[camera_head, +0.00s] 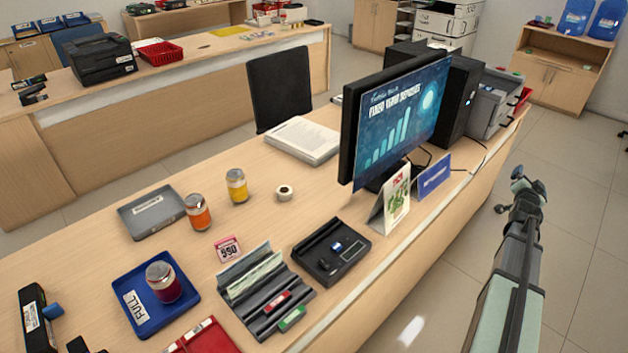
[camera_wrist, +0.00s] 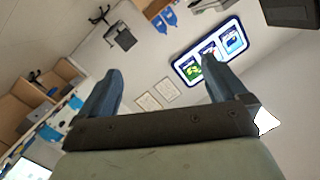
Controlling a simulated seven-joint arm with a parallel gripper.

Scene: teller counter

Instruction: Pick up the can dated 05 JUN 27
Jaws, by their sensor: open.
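Three cans with silver lids stand upright on the counter (camera_head: 110,250): an orange can (camera_head: 198,212), a yellow can (camera_head: 237,186) and a dark red can (camera_head: 163,284). The dark red can is in a blue tray (camera_head: 128,291) labelled FULL. No date is readable on any can, so I cannot tell which is 05 JUN 27. My gripper (camera_head: 517,190) is beyond the counter's right edge, far from the cans. In the wrist view my gripper (camera_wrist: 158,75) is open and empty, facing a wall and ceiling area; no can shows there.
A cash drawer (camera_head: 265,295), black scale-like device (camera_head: 331,250), price card (camera_head: 228,249), tape roll (camera_head: 285,193) and grey tray (camera_head: 150,215) lie near the cans.

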